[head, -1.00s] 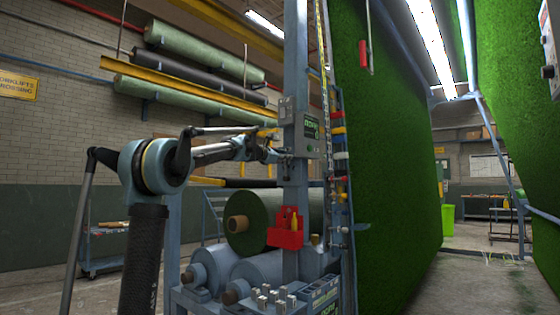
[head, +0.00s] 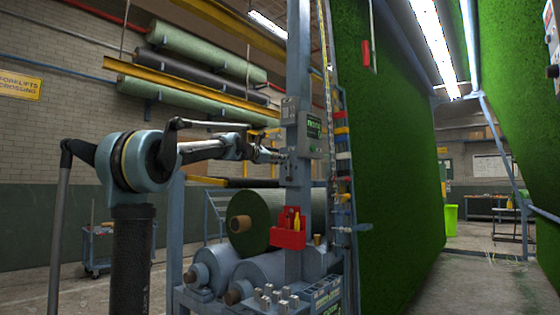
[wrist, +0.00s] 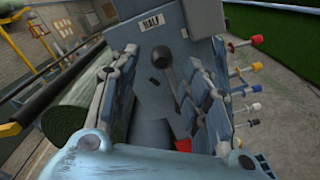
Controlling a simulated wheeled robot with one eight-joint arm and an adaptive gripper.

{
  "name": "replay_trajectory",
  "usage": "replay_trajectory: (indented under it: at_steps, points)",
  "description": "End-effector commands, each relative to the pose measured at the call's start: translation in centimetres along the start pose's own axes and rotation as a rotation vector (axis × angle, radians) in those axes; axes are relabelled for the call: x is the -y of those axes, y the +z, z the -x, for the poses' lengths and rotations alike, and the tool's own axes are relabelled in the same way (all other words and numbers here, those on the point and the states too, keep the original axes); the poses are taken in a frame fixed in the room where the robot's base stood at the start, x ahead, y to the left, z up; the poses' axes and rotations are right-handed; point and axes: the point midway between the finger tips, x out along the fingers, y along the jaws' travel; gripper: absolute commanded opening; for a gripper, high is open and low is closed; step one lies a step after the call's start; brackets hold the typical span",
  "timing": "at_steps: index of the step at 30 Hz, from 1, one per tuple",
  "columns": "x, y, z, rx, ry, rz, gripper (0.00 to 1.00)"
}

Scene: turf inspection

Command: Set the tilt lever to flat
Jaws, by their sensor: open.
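The tilt lever (wrist: 173,80) is a dark rod with a black ball knob (wrist: 162,57), mounted on a grey plate in the wrist view. A small label above it (wrist: 151,25) appears to read HALF. My gripper (wrist: 158,98) is open, with one finger on each side of the lever; the knob lies between them in the picture. I cannot tell whether either finger touches it. In the head view my gripper (head: 280,156) is at the blue-grey post (head: 298,70), just below the control box (head: 309,133). The lever is too small to make out there.
A red holder (head: 288,238) is fixed low on the post. Large rolls (head: 262,216) lie behind it. Coloured knobs (wrist: 244,90) stick out right of the post. A tall green turf sheet (head: 395,140) stands to the right.

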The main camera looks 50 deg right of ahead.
Motion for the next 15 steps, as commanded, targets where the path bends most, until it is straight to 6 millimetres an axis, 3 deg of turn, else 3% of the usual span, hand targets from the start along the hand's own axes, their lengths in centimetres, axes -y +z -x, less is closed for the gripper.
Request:
replay_trajectory:
  at_steps: [6,15]
  points:
    - [-0.1,-0.1,3.5,-0.001,0.002,0.000,0.43]
    - [-0.1,-0.2,5.8,-0.001,0.002,0.000,0.43]
